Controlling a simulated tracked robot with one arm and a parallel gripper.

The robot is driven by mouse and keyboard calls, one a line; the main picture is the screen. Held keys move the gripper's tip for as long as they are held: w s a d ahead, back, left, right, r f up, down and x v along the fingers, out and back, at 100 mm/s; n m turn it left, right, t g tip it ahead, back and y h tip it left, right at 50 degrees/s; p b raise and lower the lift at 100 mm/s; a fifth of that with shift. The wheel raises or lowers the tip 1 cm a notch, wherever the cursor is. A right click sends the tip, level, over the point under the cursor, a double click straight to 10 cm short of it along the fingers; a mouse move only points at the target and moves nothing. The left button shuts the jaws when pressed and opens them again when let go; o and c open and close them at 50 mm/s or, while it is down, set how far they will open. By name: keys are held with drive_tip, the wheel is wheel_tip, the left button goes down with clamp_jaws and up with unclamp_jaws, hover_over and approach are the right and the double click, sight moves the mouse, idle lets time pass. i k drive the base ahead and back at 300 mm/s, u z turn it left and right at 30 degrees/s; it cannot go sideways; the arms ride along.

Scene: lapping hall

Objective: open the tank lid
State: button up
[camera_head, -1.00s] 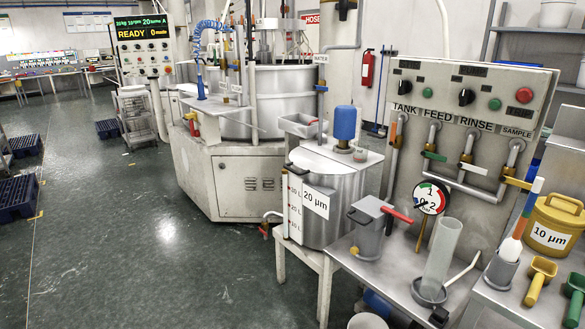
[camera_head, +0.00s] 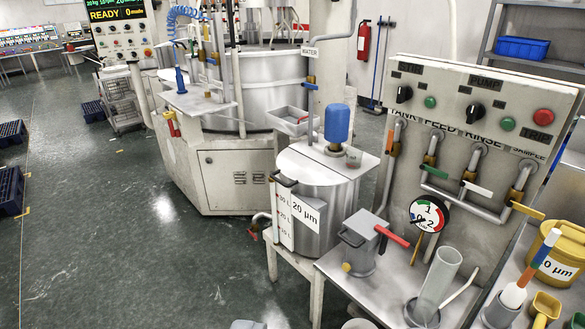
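The steel tank (camera_head: 325,222) labelled 20 µm stands on a light stand near the middle of the view. Its light grey lid (camera_head: 305,163) lies flat over the top and looks shut. A dark handle (camera_head: 285,181) sits at the lid's left front edge. A blue motor (camera_head: 337,123) stands on the plate at the back right of the tank top. A level scale marked in litres runs down the tank's left front.
A small steel box with a red lever (camera_head: 393,236), a dial gauge (camera_head: 429,214) and a clear cylinder (camera_head: 440,274) stand right of the tank. The valve panel (camera_head: 470,105) rises behind them. A large machine (camera_head: 236,174) stands behind left. The floor (camera_head: 130,250) at left is open.

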sight(297, 167)
drive_tip(key=i, duration=1.75)
drive_tip(key=u, duration=0.3)
